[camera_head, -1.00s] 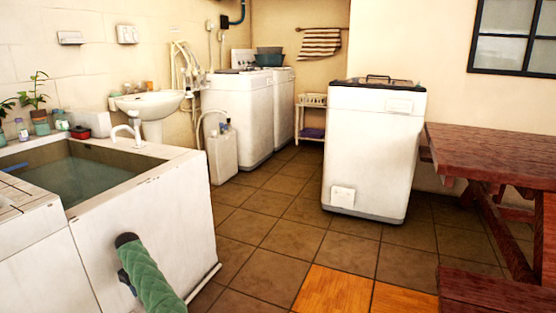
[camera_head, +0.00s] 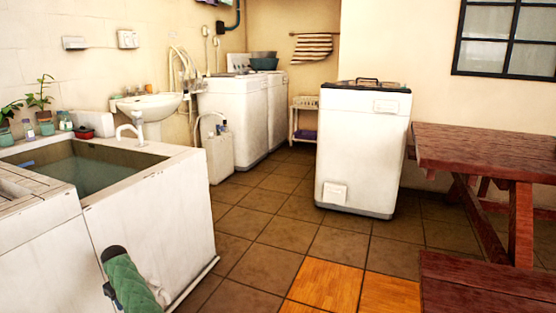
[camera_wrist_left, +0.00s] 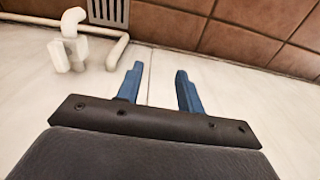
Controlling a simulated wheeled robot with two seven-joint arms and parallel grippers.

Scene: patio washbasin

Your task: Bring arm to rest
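My left arm, in a green padded sleeve (camera_head: 130,283), comes in at the bottom of the head view beside the white basin's front wall. Its gripper is not clear there. In the left wrist view my left gripper (camera_wrist_left: 159,85) has its two blue fingers apart with nothing between them. It faces a white surface with a white pipe fitting (camera_wrist_left: 75,42) at the upper left. My right gripper is in neither view.
A water-filled white basin (camera_head: 150,205) stands on the left. A white washing machine (camera_head: 362,150) stands on the tiled floor at centre right. A red wooden table (camera_head: 480,150) and bench (camera_head: 480,285) are at the right. Tiled floor (camera_head: 265,232) between them is clear.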

